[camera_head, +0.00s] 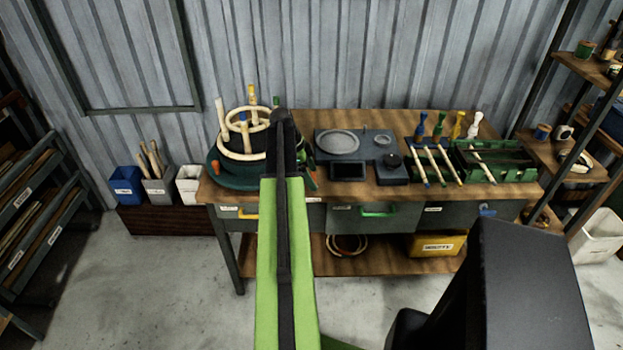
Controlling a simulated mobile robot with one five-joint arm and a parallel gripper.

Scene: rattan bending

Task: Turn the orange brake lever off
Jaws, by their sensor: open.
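My gripper (283,119) is at the far end of my arm, over the right side of the turntable. It is open; its fingers are hard to make out, and no contact with the lever is visible.
Rattan rings on pegs (242,155) stand on the turntable. A dark scale-like device (340,143), several coloured-handled tools and a green tray (515,167) fill the wooden bench (300,121) to the right. Bins (125,185) stand left of it. Drawers with coloured handles run below.

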